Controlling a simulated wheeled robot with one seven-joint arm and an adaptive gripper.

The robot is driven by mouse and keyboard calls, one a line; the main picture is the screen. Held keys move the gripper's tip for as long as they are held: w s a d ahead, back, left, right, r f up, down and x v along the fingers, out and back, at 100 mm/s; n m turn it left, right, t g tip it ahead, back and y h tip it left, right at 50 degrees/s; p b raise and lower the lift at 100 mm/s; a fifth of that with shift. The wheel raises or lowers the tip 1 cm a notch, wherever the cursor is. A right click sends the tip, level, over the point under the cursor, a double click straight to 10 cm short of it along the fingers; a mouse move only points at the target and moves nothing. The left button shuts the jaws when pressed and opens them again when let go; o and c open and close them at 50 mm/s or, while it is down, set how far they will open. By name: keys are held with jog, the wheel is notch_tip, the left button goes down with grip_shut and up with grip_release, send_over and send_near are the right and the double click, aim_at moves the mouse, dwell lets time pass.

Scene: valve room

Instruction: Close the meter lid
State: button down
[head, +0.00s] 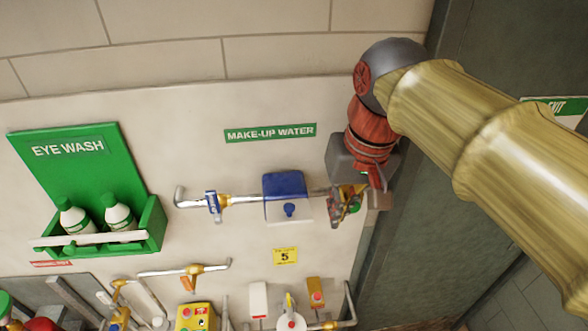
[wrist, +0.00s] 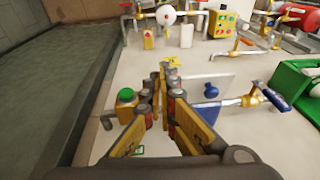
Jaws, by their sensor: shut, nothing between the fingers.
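The meter (head: 284,184) on the wall pipe shows a blue upper part with a pale panel (head: 284,211) below it, bearing a blue knob (head: 290,209). I cannot tell for sure which part is the lid or how far it stands open. In the wrist view, which looks turned over, the pale panel (wrist: 203,77) and blue knob (wrist: 211,91) are right of my fingers. My gripper (head: 337,206) is just right of the meter, seemingly apart from it. Its fingers (wrist: 165,72) are shut and empty. The fingers hide part of the pipe.
A blue-handled valve (head: 213,206) is on the pipe left of the meter. A green eye wash holder (head: 150,228) with bottles is further left. A green button (wrist: 126,96) is beside my fingers. A dark door (head: 430,220) is at right.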

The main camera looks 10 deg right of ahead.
jog(key=w+a+r+g+p, duration=0.2)
jog(key=w+a+r+p, duration=0.15)
jog(key=r, duration=0.35)
jog(key=w+a+r+g+p, duration=0.2)
jog(key=w+a+r, duration=0.25)
jog(key=r, duration=0.25)
jog(key=p, duration=0.1)
send_near(287, 205)
jog(key=f, duration=0.4)
jog(key=s+f, duration=0.1)
jog(key=f, duration=0.1)
jog(key=shift+s+a+f, duration=0.1)
jog(key=shift+a+f, duration=0.15)
jog(key=shift+f, duration=0.15)
